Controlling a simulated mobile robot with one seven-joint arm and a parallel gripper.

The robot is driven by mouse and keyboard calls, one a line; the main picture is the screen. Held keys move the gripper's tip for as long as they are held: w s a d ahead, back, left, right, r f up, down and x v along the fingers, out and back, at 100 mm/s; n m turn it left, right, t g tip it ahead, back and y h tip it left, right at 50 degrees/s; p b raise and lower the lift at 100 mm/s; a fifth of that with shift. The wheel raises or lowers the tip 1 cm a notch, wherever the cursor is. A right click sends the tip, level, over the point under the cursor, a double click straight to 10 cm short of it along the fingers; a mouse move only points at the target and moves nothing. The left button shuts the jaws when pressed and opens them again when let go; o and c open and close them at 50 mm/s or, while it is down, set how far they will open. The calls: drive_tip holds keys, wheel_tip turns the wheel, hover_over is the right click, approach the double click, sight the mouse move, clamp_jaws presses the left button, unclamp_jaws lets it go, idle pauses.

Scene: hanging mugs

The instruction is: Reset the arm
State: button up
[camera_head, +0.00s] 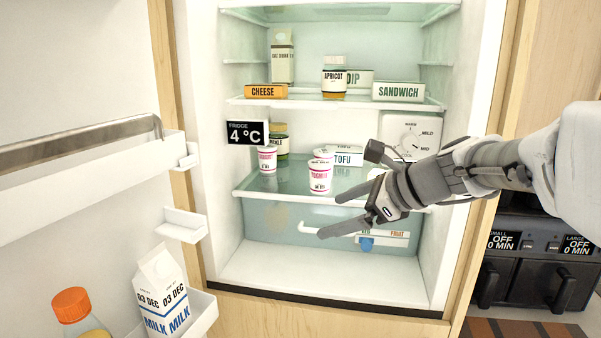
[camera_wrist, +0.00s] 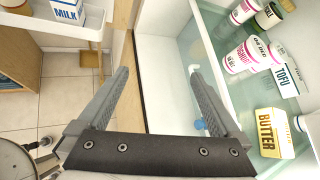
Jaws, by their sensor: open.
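My gripper (camera_head: 328,216) is open and empty in front of the open fridge, at about the height of the lower glass shelf (camera_head: 288,184). Its two fingers also show in the wrist view (camera_wrist: 160,85), spread apart with nothing between them. The arm reaches in from the right of the head view. Yoghurt cups (camera_head: 319,178) stand on the shelf just behind and above the fingertips. Part of the shelf and of the drawer below is hidden behind my gripper.
A tofu box (camera_head: 347,156) and a butter box (camera_wrist: 274,132) are on the same shelf. Cheese, apricot jar and sandwich box (camera_head: 398,91) are on the upper shelf. The open door at left holds a milk carton (camera_head: 161,292) and an orange-capped bottle (camera_head: 72,308). An air fryer (camera_head: 533,280) stands at right.

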drive_tip(key=s+d+f+n+h, duration=0.2)
drive_tip(key=s+f+n+h, duration=0.1)
drive_tip(key=s+n, duration=0.4)
drive_tip(key=s+d+f+n+h, duration=0.2)
drive_tip(key=s+f+n, duration=0.1)
drive_tip(key=s+n, duration=0.4)
drive_tip(key=s+d+f+n+g+h, duration=0.1)
drive_tip(key=s+d+f+n+h, duration=0.2)
drive_tip(key=s+n, duration=0.4)
drive_tip(key=shift+s+h, duration=0.3)
drive_tip(key=shift+s, duration=0.65)
